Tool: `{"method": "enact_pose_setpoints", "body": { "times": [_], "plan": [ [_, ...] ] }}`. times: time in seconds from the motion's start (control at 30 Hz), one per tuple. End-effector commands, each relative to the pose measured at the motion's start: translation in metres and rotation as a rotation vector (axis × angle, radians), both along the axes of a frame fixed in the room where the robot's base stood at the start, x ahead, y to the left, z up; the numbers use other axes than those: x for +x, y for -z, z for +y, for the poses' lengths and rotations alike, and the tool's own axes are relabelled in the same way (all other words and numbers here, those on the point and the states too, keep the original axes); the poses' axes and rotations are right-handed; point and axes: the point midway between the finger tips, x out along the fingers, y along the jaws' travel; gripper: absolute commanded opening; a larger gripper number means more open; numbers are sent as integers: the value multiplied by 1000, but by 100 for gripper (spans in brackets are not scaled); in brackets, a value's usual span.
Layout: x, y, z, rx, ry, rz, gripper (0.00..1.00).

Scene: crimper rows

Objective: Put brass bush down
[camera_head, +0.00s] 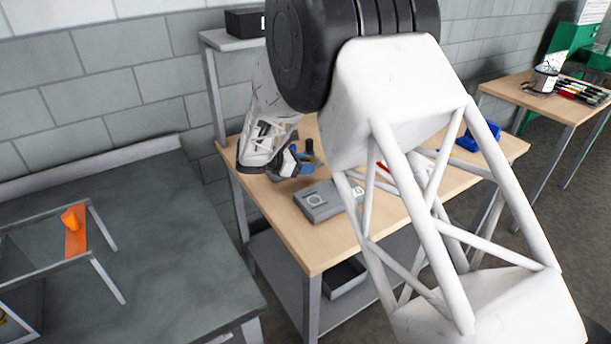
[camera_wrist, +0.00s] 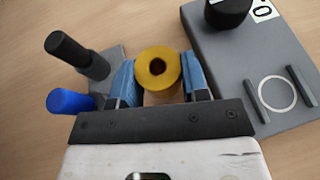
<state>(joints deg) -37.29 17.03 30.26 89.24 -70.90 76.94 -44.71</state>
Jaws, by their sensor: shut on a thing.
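The brass bush (camera_wrist: 158,68) is a yellow ring with a dark hole. In the wrist view it sits between the blue fingers of my gripper (camera_wrist: 157,82), which is shut on it. The wooden table (camera_wrist: 150,22) lies beneath; I cannot tell whether the bush touches it. In the head view my gripper (camera_head: 288,165) is over the back left part of the table, and I cannot make out the bush there.
A grey block (camera_wrist: 225,70) with a white ring, two bars and a black knob lies close right of my gripper. A tool with one black handle (camera_wrist: 72,52) and one blue handle (camera_wrist: 70,101) is close on the left. A blue bin (camera_head: 478,137) stands at the table's far right.

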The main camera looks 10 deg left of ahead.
Motion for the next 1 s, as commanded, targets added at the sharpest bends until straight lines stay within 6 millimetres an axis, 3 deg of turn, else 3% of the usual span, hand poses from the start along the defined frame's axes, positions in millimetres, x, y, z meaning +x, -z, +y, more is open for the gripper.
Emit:
{"method": "enact_pose_setpoints", "body": {
  "times": [0.43,0.8,1.0],
  "plan": [
    [0,6,0,-1,0,-1,10],
    [0,38,0,-1,0,-1,10],
    [0,40,0,0,-1,-2,10]
  ]
}}
